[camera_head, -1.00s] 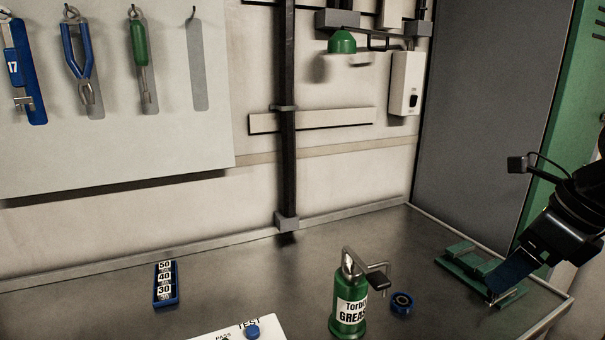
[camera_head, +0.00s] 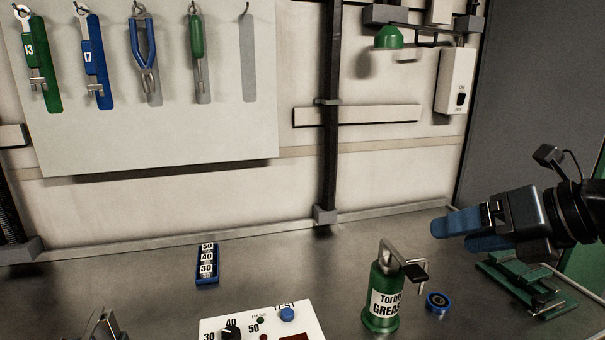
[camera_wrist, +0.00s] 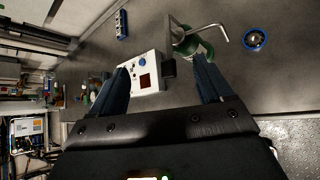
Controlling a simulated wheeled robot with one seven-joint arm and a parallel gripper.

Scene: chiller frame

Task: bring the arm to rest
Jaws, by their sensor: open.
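My gripper (camera_head: 462,231) is at the right in the head view, above the bench and level with the top of the green grease can. Its two blue fingers point left, apart from each other, with nothing between them. In the wrist view my gripper (camera_wrist: 167,75) shows both fingers spread. The grease can (camera_head: 382,303) and the white test box (camera_wrist: 147,84) lie beyond the fingertips there, and neither is held.
A blue ring (camera_head: 437,302) lies beside the grease can. A green fixture (camera_head: 527,287) sits below my gripper at the right. A blue numbered block (camera_head: 207,265) stands on the bench (camera_head: 290,265). Tools hang on a board (camera_head: 200,135).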

